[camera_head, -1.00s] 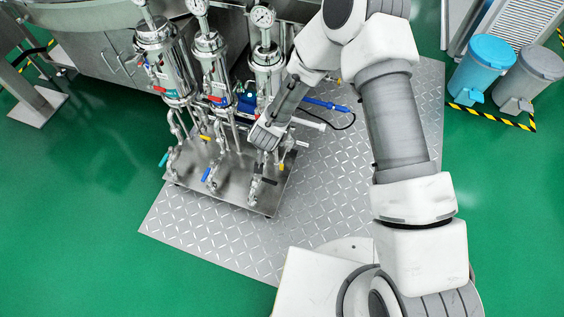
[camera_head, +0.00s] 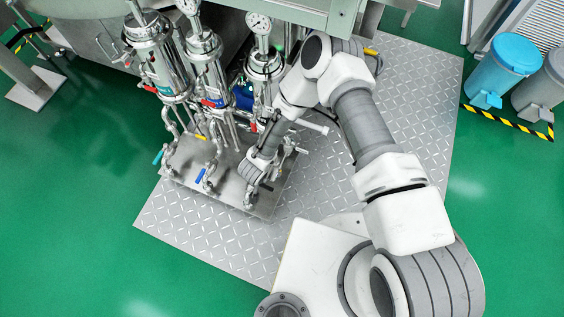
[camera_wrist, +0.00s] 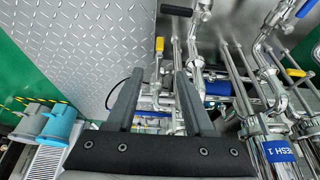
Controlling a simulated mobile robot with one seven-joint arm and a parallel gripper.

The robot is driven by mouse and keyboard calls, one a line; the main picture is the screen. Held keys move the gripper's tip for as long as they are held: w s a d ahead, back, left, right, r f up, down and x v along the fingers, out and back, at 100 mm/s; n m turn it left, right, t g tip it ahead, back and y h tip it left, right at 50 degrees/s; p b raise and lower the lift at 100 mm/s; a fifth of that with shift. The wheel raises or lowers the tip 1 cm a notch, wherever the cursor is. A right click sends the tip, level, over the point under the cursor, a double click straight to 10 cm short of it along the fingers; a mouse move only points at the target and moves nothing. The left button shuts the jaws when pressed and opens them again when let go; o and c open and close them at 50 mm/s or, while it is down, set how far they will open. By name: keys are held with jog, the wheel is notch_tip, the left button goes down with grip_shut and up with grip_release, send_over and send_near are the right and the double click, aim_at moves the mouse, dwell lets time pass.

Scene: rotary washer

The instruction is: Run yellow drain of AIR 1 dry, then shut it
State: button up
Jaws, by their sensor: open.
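My gripper (camera_wrist: 158,76) is open and empty in the wrist view, with its two dark fingers apart. A yellow-handled valve (camera_wrist: 159,46) shows just beyond the fingertips, in line with the gap; I cannot tell whether its handle is at open or shut. In the head view my gripper (camera_head: 250,168) is low by the right-hand filter housing (camera_head: 264,68). It hides that yellow handle there. Another yellow handle (camera_head: 201,137) shows at the middle pipes. A blue tag ending "ESH 1" (camera_wrist: 278,152) is on a neighbouring housing. I see no legible AIR 1 label and no visible flow.
A black handle (camera_wrist: 177,10) and blue handle (camera_wrist: 305,8) lie close by among the pipes. The housings stand along a steel base plate (camera_head: 225,190) on a diamond-tread floor plate (camera_head: 400,90). Blue bin (camera_head: 503,62) and grey bin (camera_head: 540,90) stand far right.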

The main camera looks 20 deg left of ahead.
jog(key=b+x, duration=0.6)
jog(key=x, duration=1.1)
jog(key=shift+w+f, duration=0.25)
grip_shut()
dwell(0.8)
